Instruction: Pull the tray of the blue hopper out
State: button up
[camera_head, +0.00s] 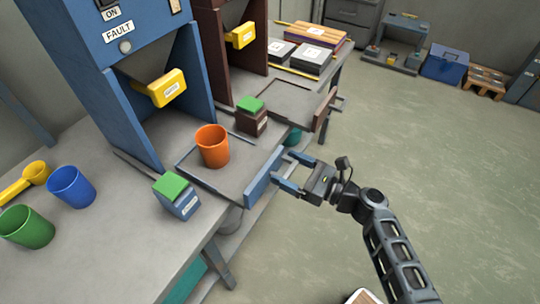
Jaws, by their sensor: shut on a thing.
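The blue hopper (110,100) stands at the left of the bench. Its grey tray (238,182) extends out in front of the hopper toward the bench's edge, with a blue front panel (262,178). An orange cup (212,147) stands upright on the tray. My gripper (286,170) is at the outer side of the front panel, with its two fingers shut on the tray's handle, which is mostly hidden between them.
A brown hopper (207,48) with its own extended tray (290,98) stands behind. Green-topped boxes (177,195) (252,117) flank the blue tray. Blue (72,188) and green (27,227) cups and a yellow scoop (25,180) are at the left.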

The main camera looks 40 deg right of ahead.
jog(key=shift+v, duration=1.7)
jog(key=o, duration=1.3)
jog(key=shift+s, duration=0.1)
jog(key=v, duration=0.7)
jog(key=shift+s+d+b, duration=0.1)
jog(key=shift+s+b, duration=0.2)
jog(key=shift+b, duration=0.05)
